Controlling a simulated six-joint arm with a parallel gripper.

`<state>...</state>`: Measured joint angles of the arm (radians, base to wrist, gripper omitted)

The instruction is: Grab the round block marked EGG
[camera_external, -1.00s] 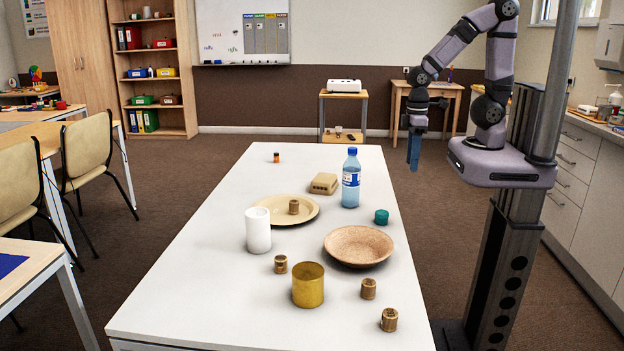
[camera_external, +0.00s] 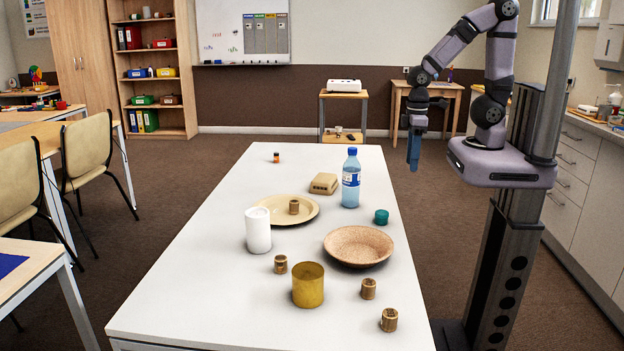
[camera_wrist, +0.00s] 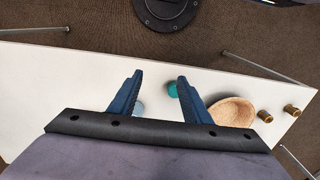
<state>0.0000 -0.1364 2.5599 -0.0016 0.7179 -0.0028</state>
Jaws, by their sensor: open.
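Several small round brown blocks are on the white table in the external view. One block (camera_external: 294,207) stands on the cream plate (camera_external: 262,215), one (camera_external: 281,264) stands left of the gold cup, and two (camera_external: 368,288) (camera_external: 389,319) stand at the near right. Two also show in the wrist view (camera_wrist: 265,116) (camera_wrist: 291,109), right of the bowl. No EGG marking is readable on any of them. My gripper (camera_external: 414,150) hangs beyond the table's right edge, pointing down, well away from the blocks. In the wrist view my gripper (camera_wrist: 156,100) is open with nothing between its fingers.
The table's left side is clear.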

